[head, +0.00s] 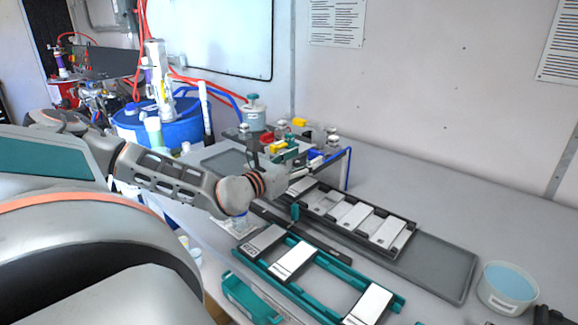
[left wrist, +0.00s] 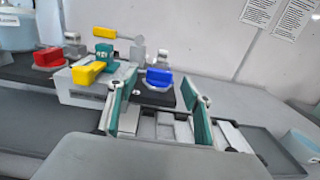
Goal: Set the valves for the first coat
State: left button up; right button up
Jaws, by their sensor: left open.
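The valve block (left wrist: 75,95) stands on the bench, a light body with coloured handles. In the left wrist view I see a red handle (left wrist: 48,57), a yellow handle (left wrist: 88,73), a second yellow handle (left wrist: 104,33) behind, a green part (left wrist: 104,50) and a blue handle (left wrist: 159,77). In the head view the yellow handle (head: 278,146) and blue handle (head: 313,154) are small and partly behind my gripper. My left gripper (head: 290,184) is open and empty in front of the block. Its teal-padded fingers (left wrist: 160,84) stand apart, with the blue handle showing between them, beyond the tips.
A rack of light plates (head: 352,215) and a teal rack (head: 285,280) lie to the right and in front. A tub of blue liquid (head: 508,285) stands at the right. A blue drum (head: 165,125) with hoses is at the left. The back right bench is clear.

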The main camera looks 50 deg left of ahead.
pick_arm(q)
jog(key=s, duration=0.6)
jog(key=shift+d, duration=0.3)
